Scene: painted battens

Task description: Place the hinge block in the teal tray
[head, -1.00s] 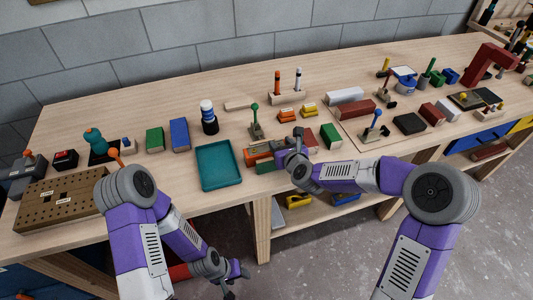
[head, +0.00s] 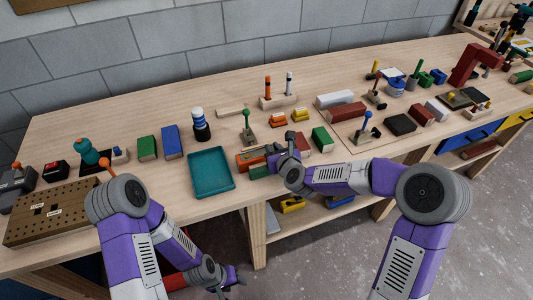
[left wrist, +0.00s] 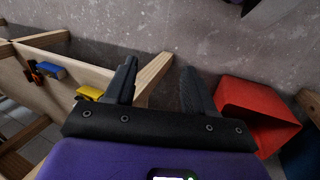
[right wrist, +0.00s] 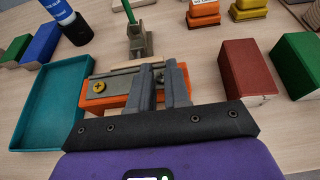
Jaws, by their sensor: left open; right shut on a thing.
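The hinge block (right wrist: 98,104) is orange with a grey metal plate and a brass screw on top. In the head view the hinge block (head: 248,159) is on the bench, just right of the teal tray (head: 231,186). The empty teal tray also shows at the left of the right wrist view (right wrist: 72,122). My right gripper (right wrist: 164,75) is shut on the hinge block, its fingers hiding part of it; in the head view the right gripper (head: 275,150) reaches in from the right. My left gripper (left wrist: 155,80) is open and empty, low in front of the bench.
A green-handled piece (right wrist: 136,40) stands just behind the hinge block. A blue-and-white bottle (head: 200,125) stands behind the tray. Red (right wrist: 248,70) and green blocks (right wrist: 297,62) lie to the right. A red bin (left wrist: 255,110) is near my left gripper.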

